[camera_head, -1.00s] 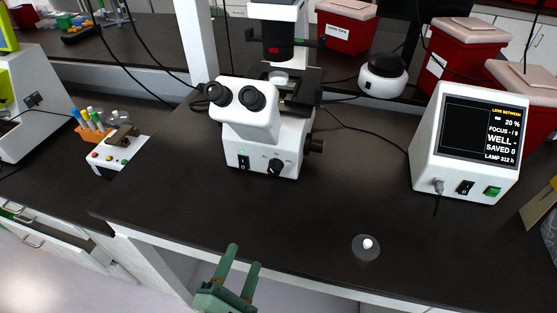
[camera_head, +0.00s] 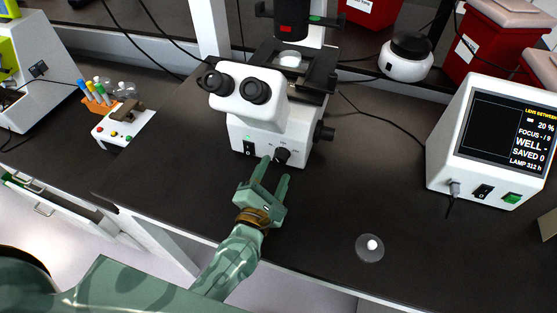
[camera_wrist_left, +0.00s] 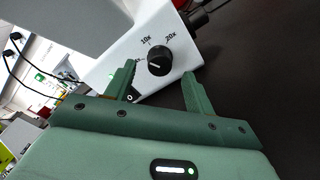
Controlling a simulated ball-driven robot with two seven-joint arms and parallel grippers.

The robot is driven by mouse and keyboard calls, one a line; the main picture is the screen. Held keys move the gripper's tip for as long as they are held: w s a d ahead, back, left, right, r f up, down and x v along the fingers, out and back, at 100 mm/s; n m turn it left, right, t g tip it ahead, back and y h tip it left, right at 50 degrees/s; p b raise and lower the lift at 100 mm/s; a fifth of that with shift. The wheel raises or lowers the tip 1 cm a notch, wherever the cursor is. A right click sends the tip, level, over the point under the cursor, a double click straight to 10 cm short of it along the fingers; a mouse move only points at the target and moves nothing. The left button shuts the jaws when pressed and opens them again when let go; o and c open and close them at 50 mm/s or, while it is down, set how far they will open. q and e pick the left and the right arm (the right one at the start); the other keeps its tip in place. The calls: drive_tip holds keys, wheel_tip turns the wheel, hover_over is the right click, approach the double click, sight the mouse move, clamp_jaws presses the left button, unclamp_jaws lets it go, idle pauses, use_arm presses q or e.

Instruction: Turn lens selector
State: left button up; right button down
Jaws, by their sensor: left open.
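The lens selector is a round black knob (camera_head: 281,156) on the front of the white microscope (camera_head: 262,125). In the left wrist view the knob (camera_wrist_left: 159,62) has a pale pointer line and printed marks including 10x and 20x around it. The pointer lies nearly level, slightly tilted. My left gripper (camera_head: 275,170) is open, just in front of the knob. In the left wrist view its two fingers (camera_wrist_left: 158,85) stand apart on either side of and below the knob, with nothing between them. My right gripper is not in view.
A monitor box (camera_head: 497,140) stands at the right and reads "LENS BETWEEN". A small clear disc with a white knob (camera_head: 370,247) lies on the dark bench (camera_head: 350,205). A rack of coloured tubes (camera_head: 98,97) stands at the left. The bench between the microscope and the monitor is clear.

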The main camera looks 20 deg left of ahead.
sight(279, 162)
use_arm(q)
drive_tip(key=shift+w+d, duration=0.1)
drive_tip(key=shift+w, duration=1.75)
drive_tip(key=shift+c, duration=0.3)
drive_tip(key=c, duration=0.9)
